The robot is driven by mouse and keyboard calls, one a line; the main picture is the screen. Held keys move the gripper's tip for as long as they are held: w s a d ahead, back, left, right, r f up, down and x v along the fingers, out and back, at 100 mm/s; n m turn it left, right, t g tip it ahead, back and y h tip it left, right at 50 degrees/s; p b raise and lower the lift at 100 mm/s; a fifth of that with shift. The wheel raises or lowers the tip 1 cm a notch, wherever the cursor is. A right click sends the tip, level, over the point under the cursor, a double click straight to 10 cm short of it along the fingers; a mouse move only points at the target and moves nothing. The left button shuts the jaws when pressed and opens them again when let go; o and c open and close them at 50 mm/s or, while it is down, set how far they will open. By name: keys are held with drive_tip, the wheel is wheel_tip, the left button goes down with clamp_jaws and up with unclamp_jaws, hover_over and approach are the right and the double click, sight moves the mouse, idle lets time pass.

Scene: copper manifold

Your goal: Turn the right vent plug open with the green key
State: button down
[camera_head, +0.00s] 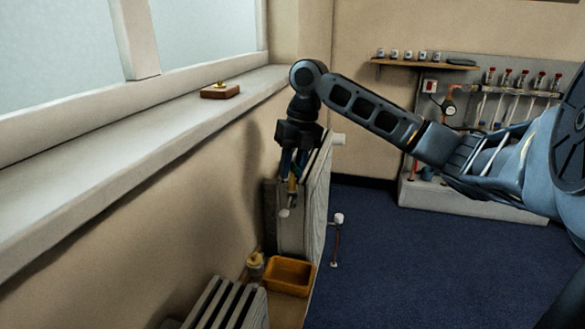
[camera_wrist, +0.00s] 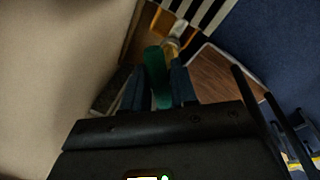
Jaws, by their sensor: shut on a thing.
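My gripper (camera_head: 291,178) points down at the near end of the right radiator (camera_head: 315,200). It is shut on the green key (camera_wrist: 157,77), whose green part stands between the fingers in the wrist view. A brass-coloured piece (camera_head: 292,187) shows below the fingers in the head view. A small pale stub (camera_head: 284,213), which looks like the right vent plug, sticks out just under it. In the wrist view a brass and pale piece (camera_wrist: 173,45) lies just beyond the key. I cannot tell whether the key is seated on the plug.
An orange tray (camera_head: 290,276) and a small brass-coloured object (camera_head: 255,265) sit below, beside another ribbed radiator (camera_head: 222,305). The wall and window sill (camera_head: 120,125) run close on the left. A wooden block (camera_head: 220,92) stands on the sill.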

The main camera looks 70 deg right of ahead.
drive_tip(key=shift+f+n, duration=0.15)
drive_tip(key=shift+n, duration=0.55)
drive_tip(key=shift+f+b, duration=0.1)
drive_tip(key=shift+b, duration=0.3)
drive_tip(key=shift+n, duration=0.5)
